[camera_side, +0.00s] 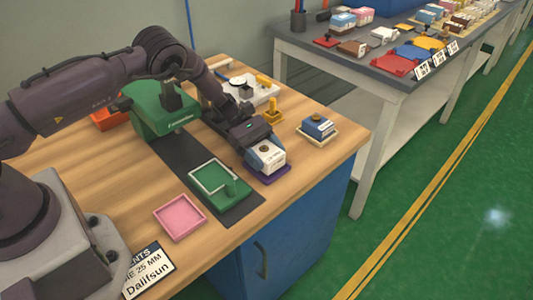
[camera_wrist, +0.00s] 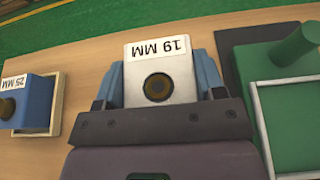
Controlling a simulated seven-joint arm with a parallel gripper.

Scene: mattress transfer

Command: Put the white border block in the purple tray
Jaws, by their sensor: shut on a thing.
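My gripper (camera_side: 247,133) is shut on a white block (camera_side: 266,158) with a dark round knob. In the wrist view, the block (camera_wrist: 160,60) sits between the blue fingers (camera_wrist: 158,88) and carries a "19 MM" label. In the side view, the held block is at the purple tray (camera_side: 276,180), whose edges show below it. I cannot tell whether the block touches the tray floor. The wrist view does not show the purple tray.
A blue block (camera_side: 318,126) labelled "25 MM" sits in a cream tray to the right. A green fixture (camera_side: 230,199) with a white-edged frame and a post stands to the left. An empty pink tray (camera_side: 180,216) lies near the front edge. A yellow-knobbed piece (camera_side: 272,112) stands behind.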

